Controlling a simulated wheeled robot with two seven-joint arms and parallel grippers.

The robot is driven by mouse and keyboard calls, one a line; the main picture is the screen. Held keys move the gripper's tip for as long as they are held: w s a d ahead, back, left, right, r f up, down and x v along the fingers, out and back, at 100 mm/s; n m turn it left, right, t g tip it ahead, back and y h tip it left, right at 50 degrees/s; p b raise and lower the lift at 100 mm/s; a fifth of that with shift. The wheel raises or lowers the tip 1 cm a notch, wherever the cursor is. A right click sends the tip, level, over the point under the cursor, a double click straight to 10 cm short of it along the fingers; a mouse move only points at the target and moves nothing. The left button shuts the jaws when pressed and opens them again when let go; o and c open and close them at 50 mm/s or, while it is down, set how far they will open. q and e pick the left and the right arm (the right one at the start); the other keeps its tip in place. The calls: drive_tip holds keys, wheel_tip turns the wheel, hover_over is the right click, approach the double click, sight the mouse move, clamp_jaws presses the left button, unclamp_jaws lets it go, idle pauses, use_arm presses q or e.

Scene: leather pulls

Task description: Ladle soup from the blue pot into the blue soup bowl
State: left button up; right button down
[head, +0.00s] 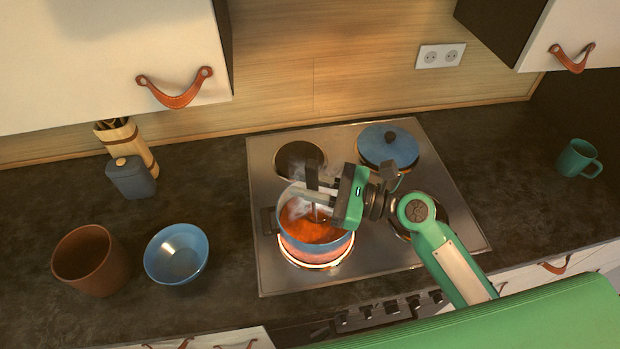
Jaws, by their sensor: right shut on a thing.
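The blue pot (322,252) stands on the front left burner of the hob, with orange soup (312,232) in it and steam rising. My right gripper (310,190) is over the pot, shut on a dark upright handle, seemingly the ladle (312,176). Its lower end goes down into the pot, and its bowl cannot be made out in the soup and steam. The blue soup bowl (170,273) sits on the counter left of the hob and looks empty. My left gripper is not in view.
The burner under the pot glows orange. A lidded blue pot (388,148) stands on the back right burner. A brown pot (92,262) is left of the bowl, with a grey-blue jar (131,180) behind. A teal mug (577,160) is far right. Counter between bowl and hob is clear.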

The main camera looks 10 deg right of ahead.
sight(311, 166)
drive_tip(key=shift+s+a+n, duration=0.2)
drive_tip(key=shift+s+n, duration=0.2)
drive_tip(key=shift+s, duration=0.1)
wheel_tip(311, 166, up, 10)
drive_tip(key=p, duration=1)
drive_tip(key=shift+f, duration=0.2)
idle(0.8)
